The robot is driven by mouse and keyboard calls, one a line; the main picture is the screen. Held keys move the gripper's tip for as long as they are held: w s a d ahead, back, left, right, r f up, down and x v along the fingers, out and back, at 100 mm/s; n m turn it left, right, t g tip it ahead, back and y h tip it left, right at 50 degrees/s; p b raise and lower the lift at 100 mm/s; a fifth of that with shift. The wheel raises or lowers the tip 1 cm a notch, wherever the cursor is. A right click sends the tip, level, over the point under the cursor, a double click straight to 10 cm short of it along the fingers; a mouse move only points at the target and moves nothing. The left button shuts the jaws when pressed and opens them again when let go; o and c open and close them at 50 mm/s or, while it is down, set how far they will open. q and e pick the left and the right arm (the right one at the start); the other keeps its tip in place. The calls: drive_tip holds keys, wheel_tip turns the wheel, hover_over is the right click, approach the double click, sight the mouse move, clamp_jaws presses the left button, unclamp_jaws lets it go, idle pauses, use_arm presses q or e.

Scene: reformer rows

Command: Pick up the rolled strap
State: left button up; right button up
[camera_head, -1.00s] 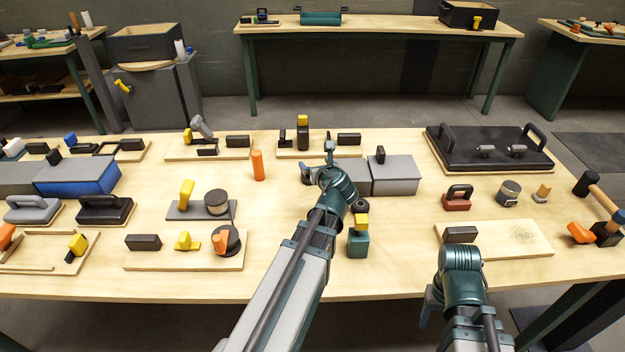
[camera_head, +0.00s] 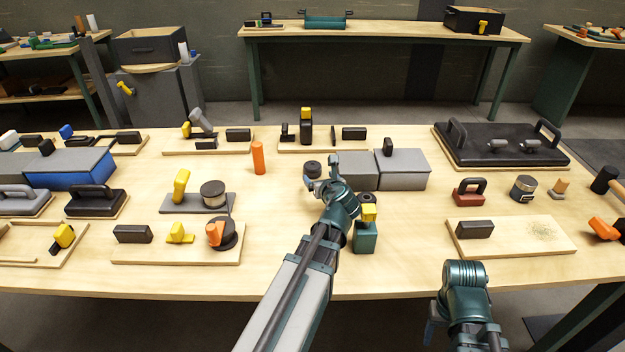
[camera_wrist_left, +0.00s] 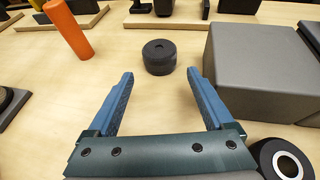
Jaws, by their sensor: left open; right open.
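A small dark roll with a hole in its top, which looks like the rolled strap (camera_head: 312,168), stands on the workbench left of the grey blocks. In the left wrist view the roll (camera_wrist_left: 159,57) is upright, just beyond the fingertips and centred between them. My left gripper (camera_head: 322,173) is open and empty, its blue fingers (camera_wrist_left: 160,74) spread on either side of the line to the roll; no contact shows. My right gripper (camera_head: 434,325) is at the bench's front edge, mostly hidden by its own wrist.
Grey blocks (camera_head: 403,169) stand right of the left gripper. An orange cylinder (camera_head: 258,158) stands to the left. A green block with a yellow top (camera_head: 365,237) and a black ring (camera_wrist_left: 278,161) are close to my left wrist. Bare wood lies around the roll.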

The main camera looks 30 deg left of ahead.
sight(315, 172)
use_arm(q)
drive_tip(key=shift+w+a+f, duration=0.25)
drive_tip(key=shift+w+a, duration=0.2)
drive_tip(key=b+x, duration=0.2)
drive_tip(key=x, duration=0.4)
drive_tip(key=shift+w+f, duration=0.1)
use_arm(e)
wheel_tip(315, 172, down, 3)
drive_tip(key=shift+r, duration=0.1)
use_arm(q)
drive_tip(key=c, duration=1.2)
